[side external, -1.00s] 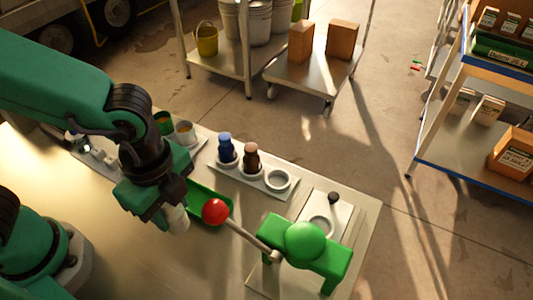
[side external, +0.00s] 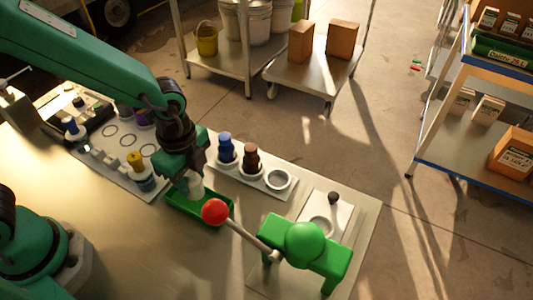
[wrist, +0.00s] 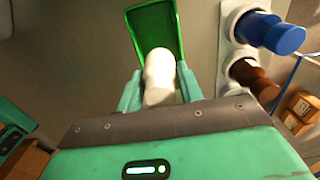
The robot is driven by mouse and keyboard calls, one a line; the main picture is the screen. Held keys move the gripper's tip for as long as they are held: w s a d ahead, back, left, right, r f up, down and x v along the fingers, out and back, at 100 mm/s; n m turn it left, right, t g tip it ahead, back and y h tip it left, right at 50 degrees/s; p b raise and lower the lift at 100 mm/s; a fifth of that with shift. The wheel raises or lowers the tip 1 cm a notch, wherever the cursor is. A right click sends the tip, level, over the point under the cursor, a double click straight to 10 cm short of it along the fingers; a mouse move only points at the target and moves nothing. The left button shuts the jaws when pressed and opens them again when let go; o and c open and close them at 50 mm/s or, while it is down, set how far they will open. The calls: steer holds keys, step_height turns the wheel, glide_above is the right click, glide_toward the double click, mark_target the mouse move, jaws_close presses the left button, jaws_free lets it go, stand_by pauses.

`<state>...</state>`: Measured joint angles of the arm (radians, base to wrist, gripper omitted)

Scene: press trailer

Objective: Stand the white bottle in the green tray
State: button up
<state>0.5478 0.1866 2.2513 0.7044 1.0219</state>
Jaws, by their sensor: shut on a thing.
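The white bottle (wrist: 158,75) is between the two fingers of my gripper (wrist: 158,90), which is shut on it. In the side view the bottle (side external: 194,186) hangs below my gripper (side external: 188,172), over the green tray (side external: 215,215). The tray (wrist: 177,25) also shows in the wrist view, with the bottle overlapping its near end. I cannot tell whether the bottle's base touches the tray floor.
A green press (side external: 305,245) with a red-knobbed lever (side external: 214,211) stands close right of the tray. A rack (side external: 262,181) with blue (side external: 226,148) and brown (side external: 251,157) bottles is behind it. A board with several bottles (side external: 110,150) lies left. The front table is clear.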

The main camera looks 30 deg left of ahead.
mark_target(194, 188)
steer(key=shift+f, duration=2)
steer(key=shift+f, duration=0.1)
steer(key=o, duration=1.1)
steer(key=shift+o, duration=0.2)
step_height(194, 188, up, 12)
steer(key=shift+r, duration=0.15)
